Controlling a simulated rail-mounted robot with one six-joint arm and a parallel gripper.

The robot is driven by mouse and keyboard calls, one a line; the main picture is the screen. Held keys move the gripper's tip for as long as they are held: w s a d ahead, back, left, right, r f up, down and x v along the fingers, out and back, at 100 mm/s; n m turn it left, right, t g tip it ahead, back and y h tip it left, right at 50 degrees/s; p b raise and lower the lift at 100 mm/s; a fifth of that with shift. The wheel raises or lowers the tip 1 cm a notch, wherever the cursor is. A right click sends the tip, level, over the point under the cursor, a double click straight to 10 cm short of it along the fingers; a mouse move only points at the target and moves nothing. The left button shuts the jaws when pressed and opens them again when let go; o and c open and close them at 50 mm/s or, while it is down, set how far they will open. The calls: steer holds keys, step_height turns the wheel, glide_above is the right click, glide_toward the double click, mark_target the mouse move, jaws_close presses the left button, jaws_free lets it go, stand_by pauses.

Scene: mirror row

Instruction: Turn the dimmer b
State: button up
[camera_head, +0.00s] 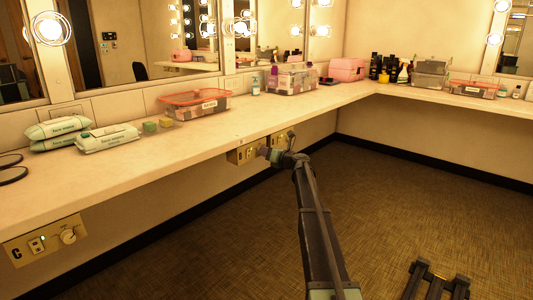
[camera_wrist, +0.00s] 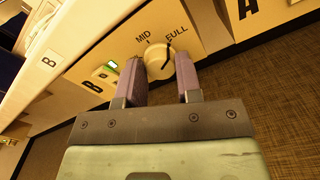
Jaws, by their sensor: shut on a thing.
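The dimmer b is a round cream knob (camera_wrist: 158,62) on a cream panel (camera_wrist: 115,45) marked B in the wrist view. Its dark pointer mark is near the word FULL, with MID to the left. My gripper (camera_wrist: 158,80) has one finger on each side of the knob and is shut on it. In the head view my gripper (camera_head: 268,153) reaches the panel (camera_head: 238,156) below the counter's front edge, and the knob is hidden behind it. A green light (camera_wrist: 112,64) is lit on the switch beside the knob.
A panel marked A (camera_wrist: 246,8) adjoins at the right in the wrist view. Panel C (camera_head: 48,241) is at the near left. The counter (camera_head: 130,163) above holds wipe packs (camera_head: 108,138), a lidded box (camera_head: 196,103) and bottles. The carpet (camera_head: 400,190) at the right is mostly clear.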

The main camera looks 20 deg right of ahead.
steer(key=n, duration=2.3)
steer(key=shift+s+a+f+n, duration=0.15)
steer(key=shift+a+f+n, duration=0.1)
steer(key=shift+n, duration=0.15)
stand_by(0.3)
steer(key=o, duration=0.9)
steer(key=shift+o, duration=0.2)
steer(key=shift+s, duration=0.1)
